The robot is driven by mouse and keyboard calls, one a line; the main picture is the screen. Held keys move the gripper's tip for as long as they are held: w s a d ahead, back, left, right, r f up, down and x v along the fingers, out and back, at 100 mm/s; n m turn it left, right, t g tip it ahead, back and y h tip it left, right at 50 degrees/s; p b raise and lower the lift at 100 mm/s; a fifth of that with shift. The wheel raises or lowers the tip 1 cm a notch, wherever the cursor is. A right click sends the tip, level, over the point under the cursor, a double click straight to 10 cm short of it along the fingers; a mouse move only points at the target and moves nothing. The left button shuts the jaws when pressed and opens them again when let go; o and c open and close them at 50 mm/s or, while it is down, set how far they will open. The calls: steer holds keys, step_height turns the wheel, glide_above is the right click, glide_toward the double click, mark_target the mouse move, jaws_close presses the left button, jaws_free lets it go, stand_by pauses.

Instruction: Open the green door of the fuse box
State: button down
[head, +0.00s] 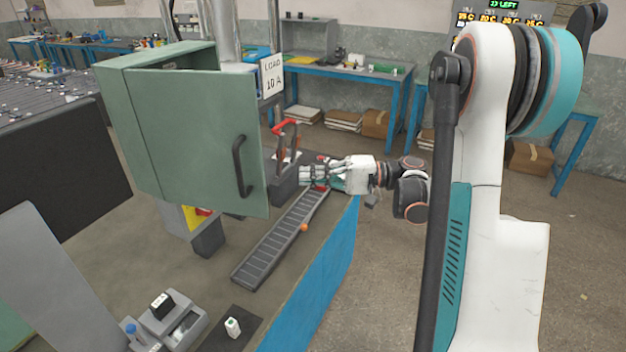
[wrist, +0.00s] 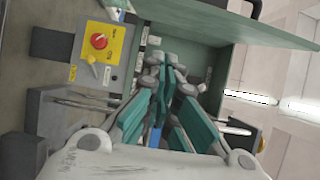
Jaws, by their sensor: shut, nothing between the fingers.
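The fuse box (head: 112,92) is a green metal box at the left in the head view. Its green door (head: 190,130) carries a dark bar handle (head: 241,166) and stands partly open, its free edge swung out from the box. In the wrist view the door (wrist: 225,22) slants across the top, and a green inner wall (wrist: 222,75) of the box shows behind it. My gripper (head: 305,173) is right of the door's free edge, apart from the handle in the head view. Its fingers (wrist: 167,62) are shut and empty. The box's inside is mostly hidden.
A yellow panel with a red knob (wrist: 99,41) is beside the box. A red-handled lever device (head: 285,128) stands behind my gripper. A grey slotted rail (head: 280,240) lies below, beside a blue bench edge (head: 318,285).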

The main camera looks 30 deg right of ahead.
steer(key=a+b, duration=0.2)
steer(key=a, duration=0.6)
steer(key=shift+s, duration=0.25)
